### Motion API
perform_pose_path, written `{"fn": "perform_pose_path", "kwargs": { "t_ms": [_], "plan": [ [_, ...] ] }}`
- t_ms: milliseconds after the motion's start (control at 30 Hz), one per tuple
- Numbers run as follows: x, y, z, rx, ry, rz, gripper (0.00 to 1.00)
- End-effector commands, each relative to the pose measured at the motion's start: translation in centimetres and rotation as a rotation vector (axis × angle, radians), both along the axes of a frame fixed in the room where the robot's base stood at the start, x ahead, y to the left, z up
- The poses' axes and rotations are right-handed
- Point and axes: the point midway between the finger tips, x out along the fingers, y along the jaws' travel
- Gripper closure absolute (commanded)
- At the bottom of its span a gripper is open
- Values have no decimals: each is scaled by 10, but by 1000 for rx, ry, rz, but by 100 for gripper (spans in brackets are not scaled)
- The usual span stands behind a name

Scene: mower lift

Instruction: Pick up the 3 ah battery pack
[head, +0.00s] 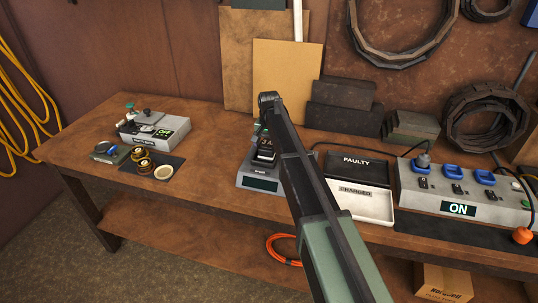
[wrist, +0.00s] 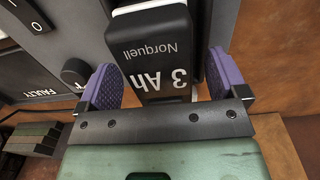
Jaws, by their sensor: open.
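The 3 Ah battery pack (wrist: 158,60) is black with white "3 Ah" and "Norquell" lettering, upside down in the wrist view. In the head view the battery pack (head: 265,148) is upright on a grey device (head: 259,184), partly hidden by my arm. My gripper (wrist: 163,84) is open, with one purple finger pad on each side of the pack. A gap shows beside the pack on both sides. My gripper's fingers cannot be made out in the head view.
Right of the pack are a black FAULTY tray (head: 357,168) and a white CHARGED tray (head: 361,204). Further right is a grey power box (head: 462,195) marked ON. A tester box (head: 154,131) stands at the left.

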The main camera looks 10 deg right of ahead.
Motion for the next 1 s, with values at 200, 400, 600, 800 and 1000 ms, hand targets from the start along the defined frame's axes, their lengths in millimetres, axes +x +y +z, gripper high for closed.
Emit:
{"fn": "perform_pose_path", "kwargs": {
  "t_ms": [200,400,600,800,1000],
  "plan": [
    [0,0,2,0,0,0,31],
    [0,0,2,0,0,0,62],
    [0,0,2,0,0,0,77],
    [0,0,5,0,0,0,77],
    [0,0,23,0,0,0,77]
  ]
}}
